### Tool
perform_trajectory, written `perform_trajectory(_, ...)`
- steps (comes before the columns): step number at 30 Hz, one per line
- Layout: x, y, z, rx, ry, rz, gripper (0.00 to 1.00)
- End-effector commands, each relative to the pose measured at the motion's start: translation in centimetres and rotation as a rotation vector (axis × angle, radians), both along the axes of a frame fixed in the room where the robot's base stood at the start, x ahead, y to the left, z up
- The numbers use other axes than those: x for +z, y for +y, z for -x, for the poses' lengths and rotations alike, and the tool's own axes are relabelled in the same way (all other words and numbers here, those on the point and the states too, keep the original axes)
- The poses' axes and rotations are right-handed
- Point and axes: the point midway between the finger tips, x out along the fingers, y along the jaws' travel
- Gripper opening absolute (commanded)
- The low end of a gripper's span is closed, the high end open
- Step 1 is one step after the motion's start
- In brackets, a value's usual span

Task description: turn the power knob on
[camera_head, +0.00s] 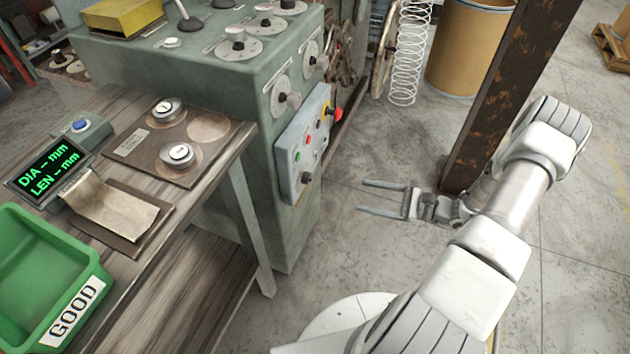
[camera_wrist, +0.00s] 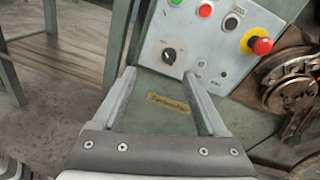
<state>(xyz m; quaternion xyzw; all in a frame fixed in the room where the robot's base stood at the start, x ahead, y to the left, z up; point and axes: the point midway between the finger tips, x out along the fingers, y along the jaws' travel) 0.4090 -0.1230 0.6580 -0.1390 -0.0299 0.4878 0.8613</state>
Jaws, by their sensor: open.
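A grey control panel (camera_head: 287,172) is fixed to the side of the green machine. A black rotary knob (camera_wrist: 169,56) with a pale pointer mark sits on its lower part; it also shows small in the head view (camera_head: 306,177). The lettering around it is too small to read. My gripper (camera_head: 363,197) is open and empty, to the right of the panel in the head view and apart from it. In the wrist view, the knob appears just beyond and between the fingertips of my gripper (camera_wrist: 159,75).
A red emergency button (camera_wrist: 261,46) on a yellow base, a red button (camera_wrist: 206,10) and a green button (camera_wrist: 175,2) are on the panel. A rusty post (camera_head: 508,95) stands near my arm. Floor near the gripper is clear.

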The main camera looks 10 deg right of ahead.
Motion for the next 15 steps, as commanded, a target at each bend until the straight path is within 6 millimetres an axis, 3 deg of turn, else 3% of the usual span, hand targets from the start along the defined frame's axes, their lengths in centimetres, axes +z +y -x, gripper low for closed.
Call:
perform_trajectory(6, -3.0, -1.1, 0.4, -0.128, 0.012, -0.100, 0.76)
perform_trajectory(11, -3.5, -0.7, 0.0, -0.148, 0.012, -0.115, 0.76)
perform_trajectory(15, -3.5, 0.9, -1.2, -0.145, 0.012, -0.116, 0.76)
